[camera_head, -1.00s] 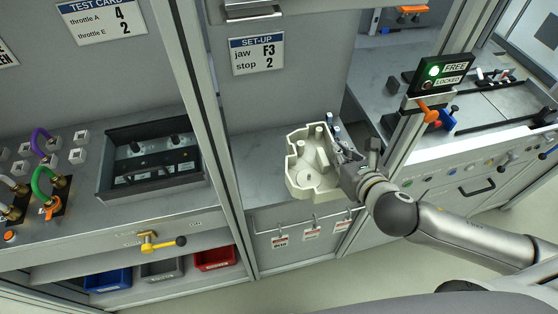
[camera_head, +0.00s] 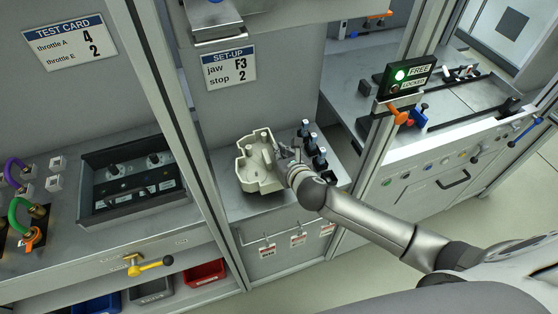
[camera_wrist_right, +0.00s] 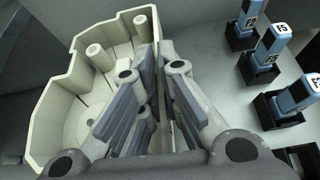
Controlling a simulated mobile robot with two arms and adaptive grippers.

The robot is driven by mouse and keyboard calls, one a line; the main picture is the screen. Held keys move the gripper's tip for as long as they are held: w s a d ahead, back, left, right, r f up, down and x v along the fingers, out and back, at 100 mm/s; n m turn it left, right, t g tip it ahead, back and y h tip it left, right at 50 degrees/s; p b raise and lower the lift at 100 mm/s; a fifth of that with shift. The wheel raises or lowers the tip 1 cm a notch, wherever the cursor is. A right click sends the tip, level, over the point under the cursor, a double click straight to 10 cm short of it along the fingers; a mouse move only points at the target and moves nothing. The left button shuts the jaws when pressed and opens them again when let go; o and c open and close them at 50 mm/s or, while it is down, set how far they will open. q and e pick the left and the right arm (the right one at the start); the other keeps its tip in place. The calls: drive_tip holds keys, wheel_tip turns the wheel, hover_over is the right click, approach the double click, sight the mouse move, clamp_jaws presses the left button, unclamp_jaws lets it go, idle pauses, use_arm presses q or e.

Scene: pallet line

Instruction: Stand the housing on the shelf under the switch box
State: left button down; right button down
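The housing (camera_head: 257,166) is a cream, open-faced casting with bosses inside. It is over the grey shelf (camera_head: 236,209) below the SET-UP card; whether its base touches the shelf is not clear. My right gripper (camera_head: 286,156) is at its right side. In the right wrist view, the gripper (camera_wrist_right: 158,62) has its fingers close together on the housing's (camera_wrist_right: 52,100) near wall, partly hiding it. A dark box (camera_head: 406,76) with FREE and LOCKED labels and a lit green lamp is on the post to the right; I cannot tell if it is the switch box. My left gripper is not in view.
Several blue-grey labelled blocks (camera_head: 313,143) stand in dark holders just right of the housing. Posts (camera_head: 176,115) bound the bay. A black-framed tray (camera_head: 128,178) lies left, and a yellow-handled valve (camera_head: 148,266) juts out below it. Orange and blue levers (camera_head: 408,117) are right.

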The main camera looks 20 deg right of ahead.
drive_tip(key=shift+w+a+f, duration=0.2)
drive_tip(key=shift+w+f, duration=0.15)
drive_tip(key=shift+f, duration=0.1)
drive_tip(key=shift+s+f, duration=0.1)
drive_tip(key=shift+f, duration=1.3)
drive_tip(key=shift+f, duration=0.1)
drive_tip(key=c, duration=1.6)
unclamp_jaws()
drive_tip(key=shift+c, duration=0.2)
drive_tip(key=shift+s+d, duration=0.1)
drive_tip(key=shift+s, duration=0.05)
drive_tip(key=v, duration=1.2)
